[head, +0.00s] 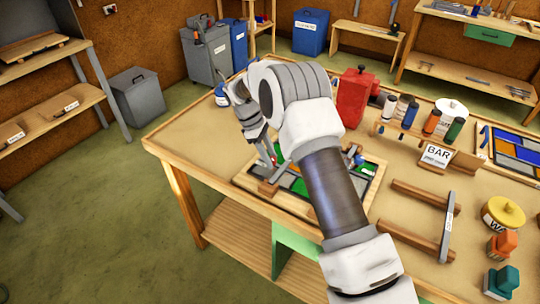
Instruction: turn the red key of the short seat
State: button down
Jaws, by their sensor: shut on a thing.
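The leaded panel, with green, grey and white panes in a wooden frame (247,183), lies on the workbench. My gripper (269,152) points down over its upper left part. It is shut on a small red piece (274,160), which looks like the red key. The piece is mostly hidden by the fingers, so its angle cannot be told. My forearm hides the middle of the panel. A small blue part (358,159) shows at the panel's right side.
A red can (353,98) stands behind my arm. A rack of bottles (410,112), a BAR sign (436,154), a wooden frame (425,212) and a yellow-lidded tin (503,214) are to the right. The bench's left end (190,135) is clear.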

jog(key=shift+s+n+t, duration=0.15)
jog(key=shift+n+t, duration=0.45)
jog(key=shift+n, duration=1.3)
jog(key=c, duration=0.5)
grip_release()
jog(key=v, duration=1.7)
jog(key=shift+a+r+p, duration=0.15)
jog(key=shift+p, duration=0.15)
jog(key=shift+s, duration=0.1)
